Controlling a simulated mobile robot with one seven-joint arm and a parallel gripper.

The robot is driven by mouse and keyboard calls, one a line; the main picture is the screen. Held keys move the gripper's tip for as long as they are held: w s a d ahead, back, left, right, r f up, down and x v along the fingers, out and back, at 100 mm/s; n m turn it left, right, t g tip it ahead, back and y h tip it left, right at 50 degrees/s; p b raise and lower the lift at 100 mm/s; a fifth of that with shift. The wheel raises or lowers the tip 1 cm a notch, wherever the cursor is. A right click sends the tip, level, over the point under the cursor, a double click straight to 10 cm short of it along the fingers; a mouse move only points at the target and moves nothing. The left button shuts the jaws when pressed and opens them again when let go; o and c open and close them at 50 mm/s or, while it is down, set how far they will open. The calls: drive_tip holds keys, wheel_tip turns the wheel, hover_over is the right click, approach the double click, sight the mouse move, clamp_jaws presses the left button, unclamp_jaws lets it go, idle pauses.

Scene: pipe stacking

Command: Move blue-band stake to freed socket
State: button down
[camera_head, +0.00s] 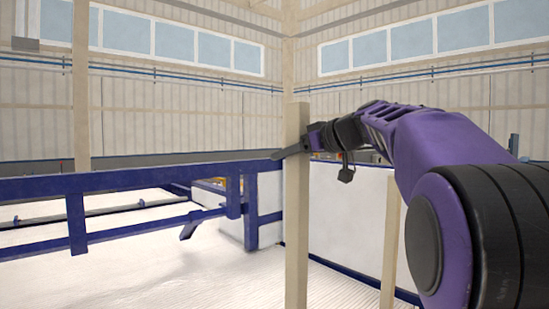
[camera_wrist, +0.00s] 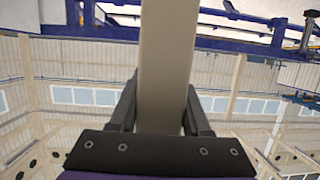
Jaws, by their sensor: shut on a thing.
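A long pale beige stake (camera_head: 297,215) stands about upright in the middle of the head view. Its lower end runs out of the picture. My gripper (camera_head: 291,151) is shut on its upper part. In the wrist view the same stake (camera_wrist: 167,60) passes between the two dark fingers of my gripper (camera_wrist: 161,108). No blue band shows on it in either view. A second pale stake (camera_head: 390,245) stands to the right, below my arm and partly hidden by it. I cannot make out a socket.
A blue metal rail frame (camera_head: 150,180) runs from the left edge to just behind the held stake. A white panel (camera_head: 345,215) with blue edging stands behind and right. A pale post (camera_head: 81,80) rises at the left. Pale floor (camera_head: 130,270) at the lower left looks clear.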

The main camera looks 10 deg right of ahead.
sight(291, 222)
drive_tip(key=f+b, duration=0.2)
drive_tip(key=f, duration=0.1)
drive_tip(key=f+b, duration=0.2)
drive_tip(key=f, duration=0.2)
drive_tip(key=d+f+b, duration=0.1)
drive_tip(key=f+b, duration=0.1)
drive_tip(key=f, duration=0.2)
wheel_tip(291, 222, down, 2)
drive_tip(key=b, duration=0.3)
drive_tip(key=shift+a+f, duration=0.1)
drive_tip(key=shift+f+b, duration=0.45)
drive_tip(key=shift+b, duration=0.6)
idle(0.8)
drive_tip(key=shift+f, duration=0.2)
idle(0.4)
drive_tip(key=shift+f, duration=0.95)
